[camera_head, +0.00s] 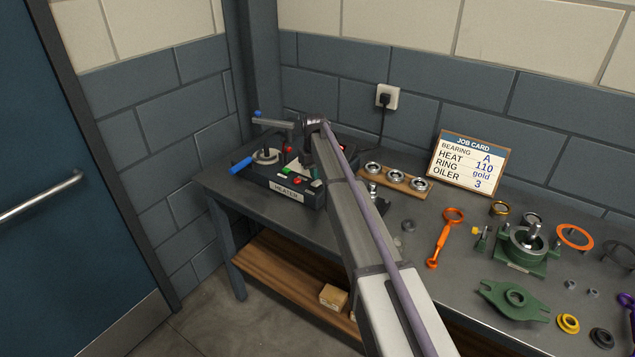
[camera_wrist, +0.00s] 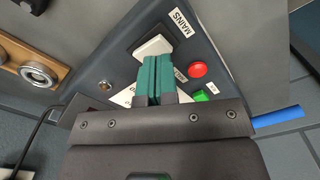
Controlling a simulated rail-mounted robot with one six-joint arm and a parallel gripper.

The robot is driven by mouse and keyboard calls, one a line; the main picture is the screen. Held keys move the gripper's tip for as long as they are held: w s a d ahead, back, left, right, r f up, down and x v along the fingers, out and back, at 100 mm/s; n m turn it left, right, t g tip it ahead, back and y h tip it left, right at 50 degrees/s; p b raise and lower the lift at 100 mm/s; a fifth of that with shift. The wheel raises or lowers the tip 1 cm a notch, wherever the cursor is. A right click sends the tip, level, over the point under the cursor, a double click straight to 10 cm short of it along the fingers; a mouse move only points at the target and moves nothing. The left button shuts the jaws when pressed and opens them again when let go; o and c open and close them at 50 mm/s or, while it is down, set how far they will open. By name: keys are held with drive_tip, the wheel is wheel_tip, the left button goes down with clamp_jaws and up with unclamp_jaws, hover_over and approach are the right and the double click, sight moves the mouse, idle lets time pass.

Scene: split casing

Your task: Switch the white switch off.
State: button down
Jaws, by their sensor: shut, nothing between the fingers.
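The white switch (camera_wrist: 153,46) sits in a dark frame on the sloping panel of the heater (camera_wrist: 105,75), beside the MAINS label. My gripper (camera_wrist: 155,60) has its two green fingers together with nothing between them. In the wrist view the fingertips overlap the lower edge of the white switch; I cannot tell whether they touch it. Which way the switch is tilted is not clear. A red button (camera_wrist: 197,69) and a green button (camera_wrist: 200,95) lie right of the fingers. In the head view the heater (camera_head: 283,190) stands at the table's left end, partly behind my arm.
A wooden strip with bearings (camera_head: 397,179) lies right of the heater. The job card (camera_head: 468,165) stands at the back. An orange tool (camera_head: 444,238) and a green housing (camera_head: 520,255) lie farther right. A wall socket (camera_head: 387,97) with a black plug is behind.

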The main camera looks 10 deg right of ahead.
sight(316, 184)
drive_tip(key=shift+f+b, duration=1.3)
idle(0.4)
wheel_tip(316, 184, up, 7)
drive_tip(key=p, duration=0.7)
drive_tip(key=shift+r, duration=0.2)
drive_tip(key=shift+f, duration=0.15)
drive_tip(key=shift+s, duration=0.35)
drive_tip(key=s+m, duration=0.3)
drive_tip(key=s, duration=3.6)
drive_tip(key=shift+s, duration=0.25)
